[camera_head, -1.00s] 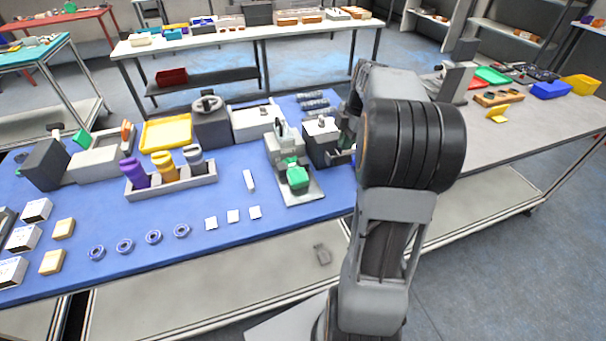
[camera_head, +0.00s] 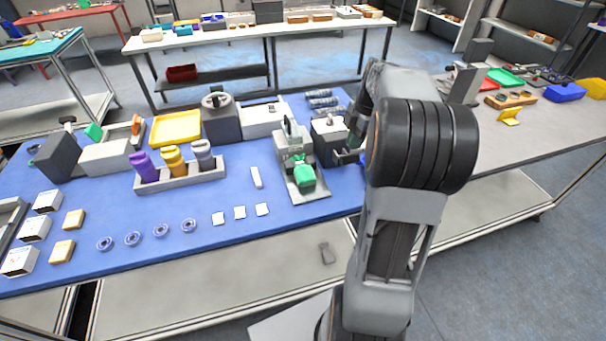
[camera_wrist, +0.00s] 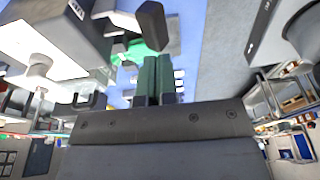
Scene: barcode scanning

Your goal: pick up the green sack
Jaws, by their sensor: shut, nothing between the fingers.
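The green sack (camera_head: 304,175) sits on a grey stand (camera_head: 310,194) on the blue bench top, in the middle of the head view. In the wrist view a bright green piece that looks like the sack (camera_wrist: 134,50) shows just beyond and left of the fingertips. My gripper (camera_wrist: 157,62) is shut and empty, its two dark green fingers side by side. It appears close to the sack but apart from it; the exact gap is hard to judge. In the head view my arm hides most of my gripper.
A grey holder (camera_head: 183,181) with purple, yellow and grey bottles stands left of the stand. A yellow tray (camera_head: 176,128) and dark machines stand behind. White cards and blue rings lie at the front edge. A dark block (camera_wrist: 152,25) shows near the fingertips in the wrist view.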

